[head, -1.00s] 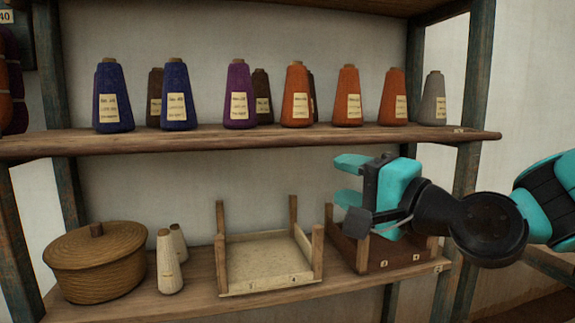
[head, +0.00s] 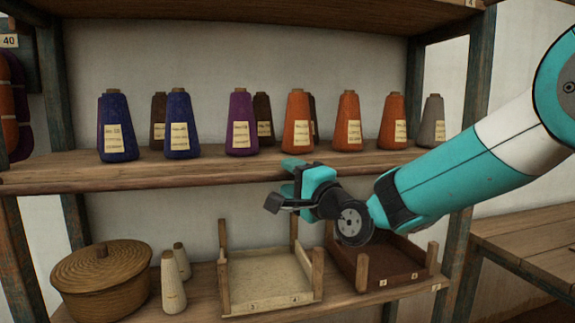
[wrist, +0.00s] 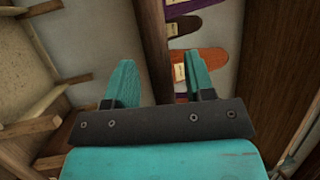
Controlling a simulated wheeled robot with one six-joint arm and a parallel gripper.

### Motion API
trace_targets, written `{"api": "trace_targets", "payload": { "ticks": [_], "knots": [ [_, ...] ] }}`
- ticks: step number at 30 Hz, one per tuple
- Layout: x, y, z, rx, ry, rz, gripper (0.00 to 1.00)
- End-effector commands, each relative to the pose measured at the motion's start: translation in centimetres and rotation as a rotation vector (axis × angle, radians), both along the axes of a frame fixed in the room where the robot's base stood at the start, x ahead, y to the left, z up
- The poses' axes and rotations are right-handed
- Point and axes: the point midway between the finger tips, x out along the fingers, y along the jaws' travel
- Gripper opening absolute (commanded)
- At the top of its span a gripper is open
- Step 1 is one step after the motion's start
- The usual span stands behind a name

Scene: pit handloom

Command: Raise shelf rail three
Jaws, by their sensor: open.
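The middle shelf board (head: 150,176) is a long brown wooden rail with yarn cones standing on it. I cannot read a number three on it. My gripper (head: 290,176) is open and empty in front of this board, its upper finger near the board's front edge. In the wrist view the board (wrist: 153,50) runs between the two spread fingers of my gripper (wrist: 158,82), with one finger on each side of it in the picture. I cannot tell whether either finger touches the wood.
Several cones stand on the board, including an orange one (head: 297,122) above my gripper. Below are a lidded basket (head: 100,285), pale cones (head: 172,285), a pale tray (head: 265,275) and a dark tray (head: 400,262). A wooden table (head: 535,240) stands at right.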

Motion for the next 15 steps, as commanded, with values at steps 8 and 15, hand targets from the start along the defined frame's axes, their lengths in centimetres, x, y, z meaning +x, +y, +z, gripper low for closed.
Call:
{"api": "trace_targets", "payload": {
  "ticks": [8, 15],
  "knots": [
    [1.16, 0.97, 0.23, -0.001, 0.001, 0.0, 0.49],
    [1.15, 0.95, 0.21, -0.001, -0.001, 0.0, 0.4]
  ]
}}
